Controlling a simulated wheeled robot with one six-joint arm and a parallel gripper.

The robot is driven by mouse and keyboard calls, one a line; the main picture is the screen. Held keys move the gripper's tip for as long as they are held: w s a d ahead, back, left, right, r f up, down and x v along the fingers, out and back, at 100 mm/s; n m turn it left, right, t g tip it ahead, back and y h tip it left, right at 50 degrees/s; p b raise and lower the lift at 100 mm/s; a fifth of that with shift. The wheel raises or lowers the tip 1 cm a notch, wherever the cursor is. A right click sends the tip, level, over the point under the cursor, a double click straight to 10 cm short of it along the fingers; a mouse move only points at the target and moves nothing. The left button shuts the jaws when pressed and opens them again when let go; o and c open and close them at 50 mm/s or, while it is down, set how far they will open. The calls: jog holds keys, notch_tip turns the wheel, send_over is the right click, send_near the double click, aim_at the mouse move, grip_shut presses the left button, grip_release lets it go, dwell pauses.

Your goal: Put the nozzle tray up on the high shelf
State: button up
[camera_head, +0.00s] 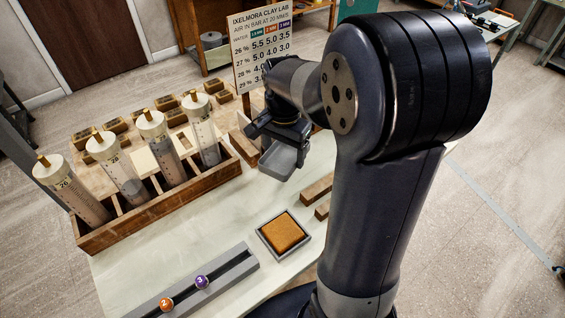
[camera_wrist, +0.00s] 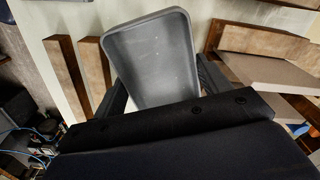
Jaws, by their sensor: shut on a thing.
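The nozzle tray is a small grey rectangular tray (camera_head: 281,160) with a raised rim, and it looks empty. It hangs tilted from my gripper (camera_head: 280,128), above the pale table. In the wrist view the tray (camera_wrist: 150,58) fills the upper middle, between the two dark fingers of my gripper (camera_wrist: 160,92). The gripper is shut on the tray's near end. Two nozzles, an orange one marked 2 (camera_head: 166,303) and a purple one marked 3 (camera_head: 202,282), sit in a grey rail. I cannot make out the high shelf for certain in either view.
A wooden rack (camera_head: 160,206) with several clear cylinders stands at the left. A printed sign (camera_head: 262,45) stands behind my gripper. A framed orange pad (camera_head: 283,233) and wooden blocks (camera_head: 317,188) lie on the table (camera_head: 205,228). Bare tabletop lies between rack and pad.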

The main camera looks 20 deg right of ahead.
aim_at(284, 160)
jog(key=shift+f, duration=2.6)
jog(key=shift+f, duration=0.1)
jog(key=shift+f, duration=0.15)
jog(key=o, duration=1)
